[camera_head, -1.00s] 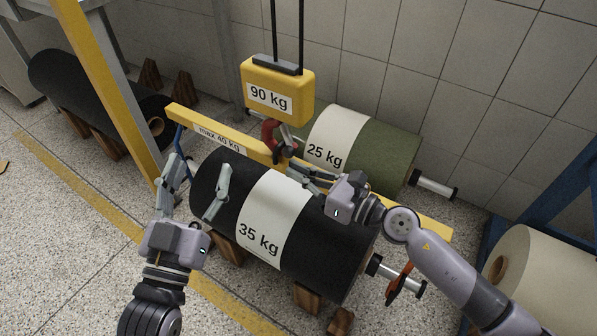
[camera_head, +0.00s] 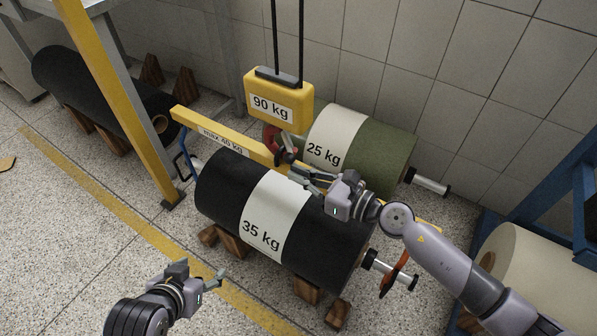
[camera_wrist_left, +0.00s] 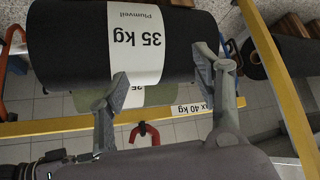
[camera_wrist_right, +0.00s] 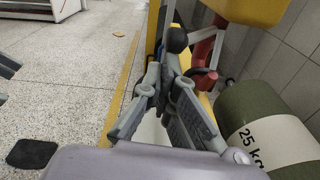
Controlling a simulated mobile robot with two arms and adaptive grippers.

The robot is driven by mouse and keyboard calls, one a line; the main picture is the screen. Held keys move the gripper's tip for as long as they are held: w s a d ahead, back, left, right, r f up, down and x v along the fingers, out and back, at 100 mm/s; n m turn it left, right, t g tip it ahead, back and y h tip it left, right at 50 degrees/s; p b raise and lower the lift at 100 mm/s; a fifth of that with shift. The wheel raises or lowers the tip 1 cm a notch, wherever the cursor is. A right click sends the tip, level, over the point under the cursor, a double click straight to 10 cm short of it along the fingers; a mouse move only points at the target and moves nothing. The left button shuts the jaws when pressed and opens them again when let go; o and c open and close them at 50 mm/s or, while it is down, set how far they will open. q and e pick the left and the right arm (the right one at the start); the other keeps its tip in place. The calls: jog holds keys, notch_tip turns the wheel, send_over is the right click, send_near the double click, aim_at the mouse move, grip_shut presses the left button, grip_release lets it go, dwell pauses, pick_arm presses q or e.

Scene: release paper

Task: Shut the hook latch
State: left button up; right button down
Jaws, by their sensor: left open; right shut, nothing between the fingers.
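The red hook (camera_head: 268,134) hangs under the yellow 90 kg hoist block (camera_head: 279,100), at the yellow max 40 kg beam (camera_head: 222,137). It also shows in the left wrist view (camera_wrist_left: 141,133) and the right wrist view (camera_wrist_right: 205,58). A dark rounded piece beside the hook is close beyond my right fingertips; I cannot tell the latch's exact position. My right gripper (camera_head: 301,179) is shut and empty, just below and right of the hook; its fingers (camera_wrist_right: 165,78) meet in the right wrist view. My left gripper (camera_head: 199,273) is open and empty, low and left of the black roll.
The black 35 kg roll (camera_head: 323,233) lies before the beam on wooden blocks. The green 25 kg roll (camera_head: 384,150) lies behind it. A yellow post (camera_head: 119,98) stands left. A blue rack (camera_head: 560,185) with a cream roll (camera_head: 545,270) stands right. Floor at lower left is free.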

pick_arm(q)
jog(key=s+a+f+g+y+p, duration=0.1)
jog(key=s+a+f+g+p, duration=0.1)
jog(key=s+f+g, duration=0.2)
jog(key=s, duration=0.2)
jog(key=shift+s+f+p, duration=0.15)
jog(key=shift+s+p, duration=0.15)
jog(key=shift+s, duration=0.05)
pick_arm(e)
jog(key=shift+s+d+r, duration=0.15)
jog(key=shift+d+r, duration=0.05)
jog(key=shift+r, duration=0.65)
pick_arm(q)
jog(key=shift+a, duration=0.1)
pick_arm(e)
jog(key=shift+f, duration=0.1)
